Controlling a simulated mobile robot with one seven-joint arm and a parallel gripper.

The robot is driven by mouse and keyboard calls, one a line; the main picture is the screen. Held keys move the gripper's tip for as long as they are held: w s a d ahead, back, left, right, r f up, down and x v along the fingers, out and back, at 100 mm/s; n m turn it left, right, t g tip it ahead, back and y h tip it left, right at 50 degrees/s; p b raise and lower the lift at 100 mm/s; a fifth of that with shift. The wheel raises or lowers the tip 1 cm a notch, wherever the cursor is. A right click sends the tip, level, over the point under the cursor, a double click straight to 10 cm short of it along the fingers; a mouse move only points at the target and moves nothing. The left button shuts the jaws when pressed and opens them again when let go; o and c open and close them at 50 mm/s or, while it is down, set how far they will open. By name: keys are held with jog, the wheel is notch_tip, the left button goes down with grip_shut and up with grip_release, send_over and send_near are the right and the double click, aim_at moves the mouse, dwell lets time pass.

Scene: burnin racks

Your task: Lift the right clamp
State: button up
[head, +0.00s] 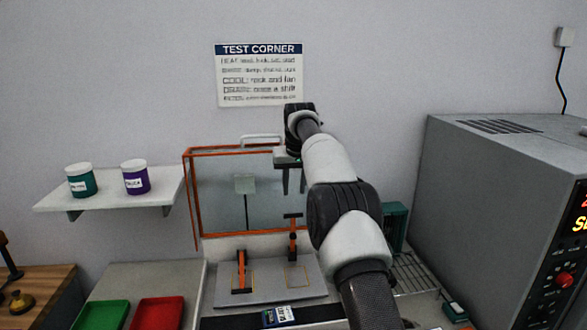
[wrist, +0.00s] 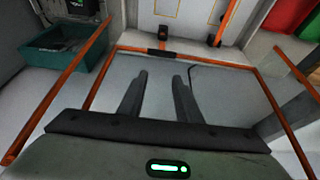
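The right clamp (head: 293,242) is an orange and black piece at the right of a grey plate (head: 265,289), standing upright with a black crosspiece near its top. It also shows in the wrist view (wrist: 163,43) near the orange frame edge, partly hidden. The left clamp (head: 241,270) is orange with a black foot; in the wrist view it is the orange bar (wrist: 221,28). My gripper (head: 294,190) is above and behind the right clamp, fingers pointing down. In the wrist view its two fingers (wrist: 160,80) are apart with nothing between them.
An orange-framed clear panel (head: 222,195) with a handle stands around my gripper's area. A grey oven-like unit (head: 490,200) is on the right. A shelf (head: 110,195) with two jars is on the left, above green (head: 102,315) and red (head: 158,312) trays. A teal bin (wrist: 62,50) is nearby.

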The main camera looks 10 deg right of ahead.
notch_tip(320, 180, up, 6)
jog(key=w+t, duration=0.1)
jog(key=w, duration=0.1)
jog(key=shift+r+t, duration=0.25)
jog(key=shift+t, duration=0.15)
jog(key=shift+g, duration=0.9)
jog(key=shift+s+r, duration=0.2)
jog(key=shift+s, duration=0.65)
jog(key=shift+s+r, duration=0.15)
jog(key=shift+s, duration=0.65)
jog(key=shift+s+r, duration=0.2)
jog(key=shift+s, duration=0.65)
